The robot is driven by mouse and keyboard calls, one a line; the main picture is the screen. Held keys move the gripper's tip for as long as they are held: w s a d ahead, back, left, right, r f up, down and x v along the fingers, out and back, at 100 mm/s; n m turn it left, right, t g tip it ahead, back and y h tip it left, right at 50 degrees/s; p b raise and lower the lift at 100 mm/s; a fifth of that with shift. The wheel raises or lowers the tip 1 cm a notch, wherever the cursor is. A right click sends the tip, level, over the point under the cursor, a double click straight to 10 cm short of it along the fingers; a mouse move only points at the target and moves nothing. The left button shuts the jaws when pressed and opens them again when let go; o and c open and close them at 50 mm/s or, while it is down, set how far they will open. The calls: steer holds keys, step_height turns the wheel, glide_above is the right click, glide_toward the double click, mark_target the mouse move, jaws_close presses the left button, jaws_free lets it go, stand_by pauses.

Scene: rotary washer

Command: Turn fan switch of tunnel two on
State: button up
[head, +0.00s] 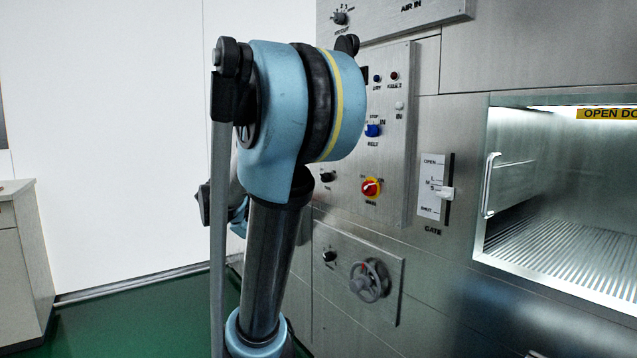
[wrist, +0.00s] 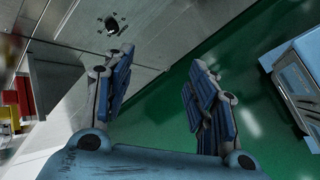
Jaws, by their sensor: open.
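My gripper (wrist: 160,70) is open and empty in the wrist view, its two blue-padded fingers spread over the green floor. In that view a small black knob (wrist: 112,26) with marks around it sits on a steel panel, beyond the left finger and apart from it. In the head view my arm hides my gripper and part of the control panel (head: 408,130). Black rotary knobs show there: one at the panel's lower left (head: 327,177), one on the lower panel (head: 329,256) and one at the top (head: 340,17). I cannot read which is the tunnel two fan switch.
The panel also has a blue belt knob (head: 373,130) and a red-yellow switch (head: 371,188). A handwheel (head: 369,281) sticks out below. A gate slider (head: 446,193) and an open lit chamber (head: 560,200) are on the right. A cabinet (head: 22,260) stands far left.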

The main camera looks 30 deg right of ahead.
steer(key=w+d+r+n+g+h, duration=0.1)
steer(key=w+d+r+n+h, duration=0.35)
steer(key=w+r, duration=0.35)
steer(key=w+d+r+n+h, duration=0.3)
steer(key=w+d+r+h, duration=0.25)
steer(key=w, duration=0.35)
steer(key=d, duration=1.7)
steer(key=shift+w+d+r+y, duration=0.2)
steer(key=shift+d+r+y, duration=0.1)
steer(key=shift+d+y, duration=0.1)
steer(key=c, duration=1)
